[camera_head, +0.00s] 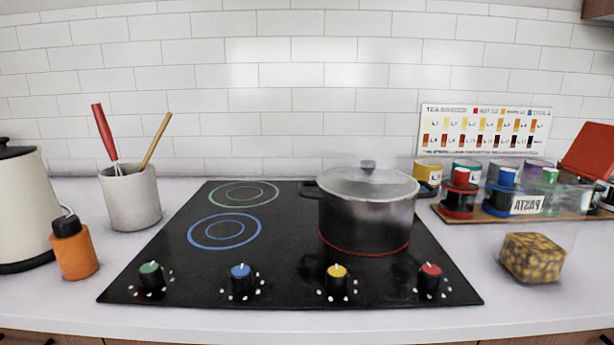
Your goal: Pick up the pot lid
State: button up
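The pot lid (367,181) is a pale, shallow dome with a small grey knob (368,166) at its top. It sits on the grey metal pot (366,222), and its rim appears to rest on the pot's rim. The pot stands on the red-ringed burner at the right side of the black cooktop (282,268). A dark side handle (309,189) sticks out to the pot's left. My gripper is not in this view.
Control knobs, such as the yellow one (337,278), line the cooktop's front. A utensil crock (131,198), an orange bottle (73,248) and a kettle (24,208) stand left. Jars on a board (538,215) and a food container (532,258) stand right.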

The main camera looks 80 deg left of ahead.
aim_at(331, 182)
jog(key=u, duration=2.25)
